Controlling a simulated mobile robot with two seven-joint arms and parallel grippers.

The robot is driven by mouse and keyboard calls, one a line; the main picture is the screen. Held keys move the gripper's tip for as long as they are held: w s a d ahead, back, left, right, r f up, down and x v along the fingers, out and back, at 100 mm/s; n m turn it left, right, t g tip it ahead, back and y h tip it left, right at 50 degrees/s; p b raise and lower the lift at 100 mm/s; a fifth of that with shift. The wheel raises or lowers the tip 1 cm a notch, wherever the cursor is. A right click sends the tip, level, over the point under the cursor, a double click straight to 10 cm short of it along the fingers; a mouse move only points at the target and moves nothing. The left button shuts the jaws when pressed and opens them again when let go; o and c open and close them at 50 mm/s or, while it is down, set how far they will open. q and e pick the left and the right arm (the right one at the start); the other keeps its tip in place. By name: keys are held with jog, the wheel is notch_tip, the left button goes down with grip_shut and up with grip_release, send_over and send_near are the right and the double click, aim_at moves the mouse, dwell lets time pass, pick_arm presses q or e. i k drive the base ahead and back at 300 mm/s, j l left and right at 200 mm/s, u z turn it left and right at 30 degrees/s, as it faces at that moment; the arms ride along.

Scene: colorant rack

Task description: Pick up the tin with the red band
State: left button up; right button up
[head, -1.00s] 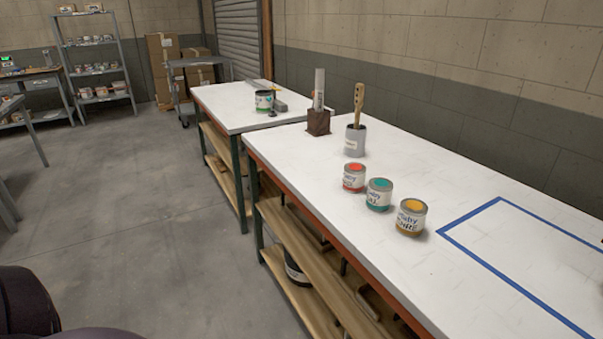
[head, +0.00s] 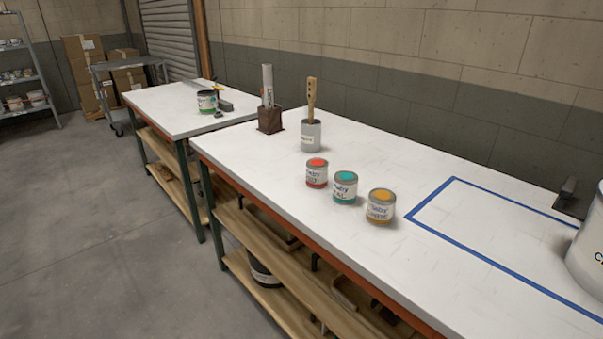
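The tin with the red band (head: 317,174) stands upright on the white workbench (head: 350,240). It has a red spot on its lid and a white label with writing. It is the leftmost of three small tins in a slanting row. The tin with the teal band (head: 344,188) stands just to its right, and the tin with the yellow-orange band (head: 381,206) stands at the right end. Neither of my grippers shows in the head view.
A grey can with a wooden stirrer (head: 311,134) and a dark block holding a pale tube (head: 270,119) stand behind the tins. Blue tape (head: 480,256) outlines a clear area to the right. A large white bucket (head: 587,250) stands at the right edge. Floor (head: 110,230) is open at left.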

aim_at(317, 168)
jog(key=i+j, duration=0.2)
jog(key=j, duration=0.15)
jog(key=i+j+z, duration=0.1)
jog(key=j, duration=0.25)
jog(key=i+j+z, duration=0.1)
jog(key=i+j, duration=0.35)
jog(key=j, duration=0.25)
jog(key=i+j+z, duration=0.1)
jog(key=j, duration=0.3)
jog(key=i, duration=0.1)
